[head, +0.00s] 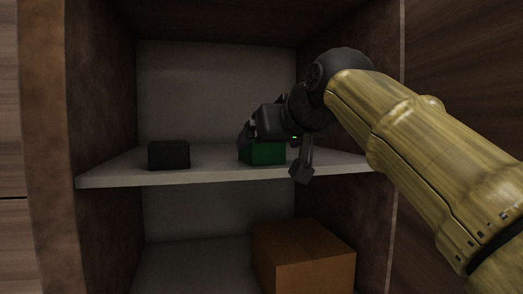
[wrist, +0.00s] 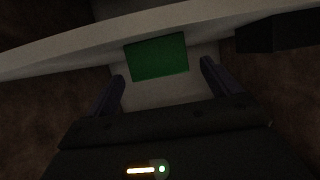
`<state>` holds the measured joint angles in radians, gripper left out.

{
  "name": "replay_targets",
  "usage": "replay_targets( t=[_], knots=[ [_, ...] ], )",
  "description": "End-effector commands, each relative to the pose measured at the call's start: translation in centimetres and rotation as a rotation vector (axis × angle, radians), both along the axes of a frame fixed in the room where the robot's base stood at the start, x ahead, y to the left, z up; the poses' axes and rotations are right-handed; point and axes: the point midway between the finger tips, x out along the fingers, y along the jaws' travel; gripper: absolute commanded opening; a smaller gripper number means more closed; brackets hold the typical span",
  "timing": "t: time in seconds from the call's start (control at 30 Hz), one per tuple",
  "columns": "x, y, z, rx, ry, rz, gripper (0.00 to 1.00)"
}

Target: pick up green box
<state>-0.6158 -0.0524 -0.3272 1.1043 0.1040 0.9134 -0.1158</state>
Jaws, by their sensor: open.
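The green box (head: 262,154) sits on the white shelf inside a cabinet, right of the shelf's middle. My gripper (head: 274,156) is at the shelf in front of it, and the dark gripper body hides part of the box's top. In the wrist view the green box (wrist: 157,57) shows between and beyond the two fingertips. My gripper (wrist: 165,70) is open there, with one finger on each side and a gap to the box. Nothing is held.
A black box (head: 169,155) stands on the same shelf (head: 120,177) to the left, with free room between. An orange-brown box (head: 303,262) is in the compartment below. Brown cabinet walls (head: 103,100) bound both sides.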

Motion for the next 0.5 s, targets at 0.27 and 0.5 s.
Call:
replay_targets(
  t=[0.27,0.5],
  knots=[
    [1.9,0.9,-0.2,-0.002,0.005,0.0,0.89],
    [4.4,1.9,-1.4,-0.001,0.003,-0.001,0.89]
  ],
)
